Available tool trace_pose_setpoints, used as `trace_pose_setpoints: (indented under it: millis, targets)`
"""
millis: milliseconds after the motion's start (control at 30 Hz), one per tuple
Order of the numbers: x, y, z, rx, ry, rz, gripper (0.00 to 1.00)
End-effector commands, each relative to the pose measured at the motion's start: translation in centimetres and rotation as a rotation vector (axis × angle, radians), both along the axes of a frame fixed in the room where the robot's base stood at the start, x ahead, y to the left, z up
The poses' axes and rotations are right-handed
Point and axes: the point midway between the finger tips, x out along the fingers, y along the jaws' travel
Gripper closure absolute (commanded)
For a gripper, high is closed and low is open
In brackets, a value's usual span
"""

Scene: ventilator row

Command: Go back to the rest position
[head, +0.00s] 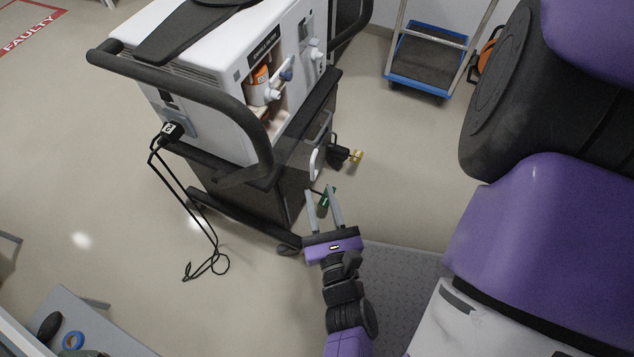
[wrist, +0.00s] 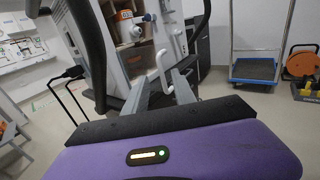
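My gripper (head: 323,208) is purple and black with two grey fingers. The fingers stand apart with nothing held between them, and they also show in the wrist view (wrist: 160,92). It is in front of the lower side of the white ventilator (head: 215,75) on its dark cart (head: 262,190). A small green item shows behind the fingers in the head view, and I cannot tell whether they touch it. A white handle (head: 316,160) on the cart is just beyond the fingertips.
A black cable (head: 195,215) hangs from the ventilator's left side to the floor. A blue-edged trolley (head: 425,60) stands at the back right, with an orange reel (wrist: 301,62) beside it. A grey table (head: 75,315) is at the lower left.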

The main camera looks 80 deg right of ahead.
Motion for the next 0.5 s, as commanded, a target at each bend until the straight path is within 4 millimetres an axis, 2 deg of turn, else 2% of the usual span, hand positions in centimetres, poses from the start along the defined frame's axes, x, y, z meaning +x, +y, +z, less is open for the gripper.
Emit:
trace_pose_setpoints:
  millis: [133, 500]
  targets:
    - [-0.34, 0.88, 0.00, 0.001, 0.001, 0.001, 0.68]
    - [-0.39, 0.92, 0.01, 0.000, 0.001, 0.001, 0.68]
